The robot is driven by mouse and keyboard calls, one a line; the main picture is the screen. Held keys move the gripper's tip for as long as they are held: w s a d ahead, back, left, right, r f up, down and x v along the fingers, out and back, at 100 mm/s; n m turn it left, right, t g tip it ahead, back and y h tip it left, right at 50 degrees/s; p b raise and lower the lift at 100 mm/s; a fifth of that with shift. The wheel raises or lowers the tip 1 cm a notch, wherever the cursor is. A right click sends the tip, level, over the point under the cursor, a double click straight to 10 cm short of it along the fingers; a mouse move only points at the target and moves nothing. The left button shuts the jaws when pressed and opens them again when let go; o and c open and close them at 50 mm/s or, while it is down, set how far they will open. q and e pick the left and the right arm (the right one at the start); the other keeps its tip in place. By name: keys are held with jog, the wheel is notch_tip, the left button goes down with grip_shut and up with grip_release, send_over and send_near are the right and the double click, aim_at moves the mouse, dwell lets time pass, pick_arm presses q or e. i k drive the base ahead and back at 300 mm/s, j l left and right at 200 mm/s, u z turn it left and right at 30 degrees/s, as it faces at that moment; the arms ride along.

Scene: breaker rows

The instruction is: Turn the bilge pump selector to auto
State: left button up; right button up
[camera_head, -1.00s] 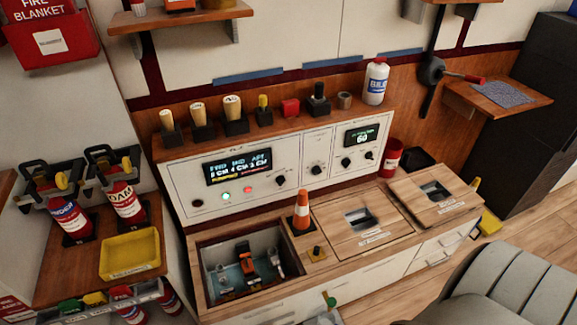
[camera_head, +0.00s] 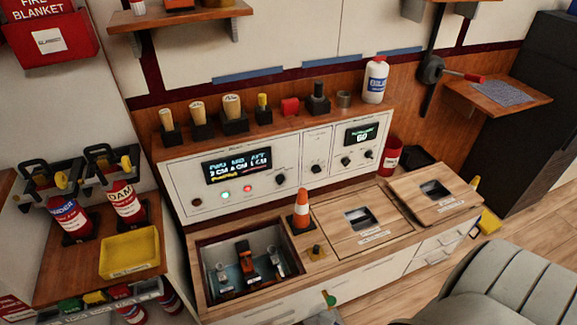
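A white control panel (camera_head: 184,183) stands below a wooden shelf. Its left section has a dark display (camera_head: 237,165) with FWD, MID and AFT readings in cm. Below the display are a dark round button or lamp (camera_head: 197,202), a green light (camera_head: 226,195) and a red light (camera_head: 248,189). A black knob (camera_head: 281,179) sits right of the display. Another black knob (camera_head: 316,168) is on the middle section. Two more knobs (camera_head: 346,161) and (camera_head: 369,154) are under a small green display (camera_head: 361,134). Labels are too small to tell which knob is the bilge pump selector. Neither gripper is visible.
An orange cone (camera_head: 301,212) stands on the wooden counter before the panel. Left of it is an open recess (camera_head: 205,262) holding levers. Stamps and a white bottle (camera_head: 375,80) stand on the shelf above. Extinguishers and a yellow tray (camera_head: 129,251) are at left; a grey seat (camera_head: 470,285) is lower right.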

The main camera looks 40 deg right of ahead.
aim_at(280, 179)
jog(key=i+j+z, duration=0.1)
jog(key=z, duration=0.7)
